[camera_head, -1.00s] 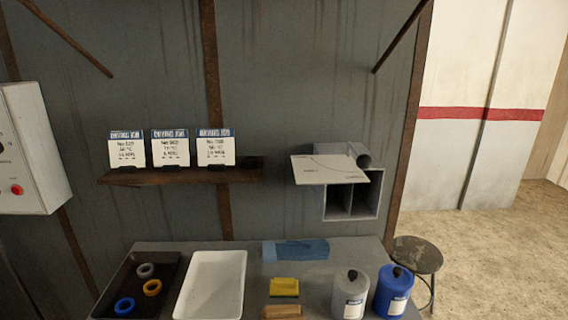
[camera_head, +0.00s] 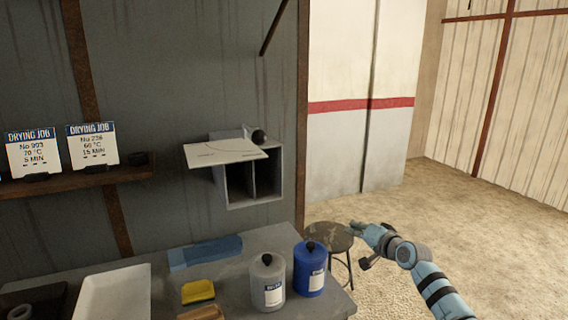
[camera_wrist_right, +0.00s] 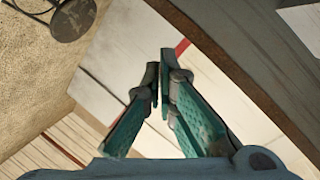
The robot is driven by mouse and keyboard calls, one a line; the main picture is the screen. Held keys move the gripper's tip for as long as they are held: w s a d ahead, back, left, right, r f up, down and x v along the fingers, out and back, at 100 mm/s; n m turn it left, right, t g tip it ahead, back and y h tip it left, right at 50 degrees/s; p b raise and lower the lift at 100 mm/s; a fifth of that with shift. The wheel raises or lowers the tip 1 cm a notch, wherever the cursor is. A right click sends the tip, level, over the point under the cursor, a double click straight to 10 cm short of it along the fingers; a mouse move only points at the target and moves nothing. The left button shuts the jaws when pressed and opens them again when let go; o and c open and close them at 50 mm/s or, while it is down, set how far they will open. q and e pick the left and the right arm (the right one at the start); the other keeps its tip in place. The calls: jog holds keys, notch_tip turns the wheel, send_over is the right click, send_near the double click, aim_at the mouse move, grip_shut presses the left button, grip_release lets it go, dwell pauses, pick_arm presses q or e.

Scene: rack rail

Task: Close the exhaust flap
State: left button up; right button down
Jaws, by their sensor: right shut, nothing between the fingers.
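The exhaust flap (camera_head: 226,152) is a pale flat plate on the front of a grey wall box (camera_head: 234,188). It stands raised, sticking out nearly level, and the box below it shows two open compartments. A dark round knob or tube end (camera_head: 259,137) sits at the top right of the box. My right gripper (camera_head: 354,226) is right of the flap and lower, in front of the stool, touching nothing that I can see. In the right wrist view its fingers (camera_wrist_right: 163,82) are together and empty. My left gripper is in neither view.
The bench below holds a grey canister (camera_head: 267,282), a blue canister (camera_head: 309,270), a yellow block (camera_head: 198,291), a blue cloth-like piece (camera_head: 205,252) and a white tray (camera_head: 112,294). A round stool (camera_head: 328,236) stands right of the bench. Floor to the right is free.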

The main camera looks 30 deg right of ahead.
jog(key=s+a+r+m+t+y, duration=0.15)
jog(key=a+r+y, duration=0.25)
jog(key=r, duration=0.5)
jog(key=s+a+r+y, duration=0.3)
jog(key=a+r, duration=0.2)
jog(key=r, duration=0.4)
jog(key=s+a+r+m+t+y, duration=0.15)
jog(key=a+r+y, duration=0.25)
jog(key=r, duration=0.4)
pick_arm(q)
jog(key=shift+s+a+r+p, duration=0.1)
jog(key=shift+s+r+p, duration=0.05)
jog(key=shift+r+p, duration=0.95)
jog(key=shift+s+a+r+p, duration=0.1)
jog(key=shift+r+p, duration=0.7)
jog(key=shift+p, duration=0.45)
pick_arm(e)
jog(key=s+a+x, duration=0.1)
jog(key=a+x, duration=0.1)
jog(key=x, duration=1)
jog(key=shift+a+f+n+g, duration=0.15)
jog(key=shift+a+n+g, duration=0.2)
jog(key=shift+n+g, duration=0.05)
jog(key=shift+w, duration=0.1)
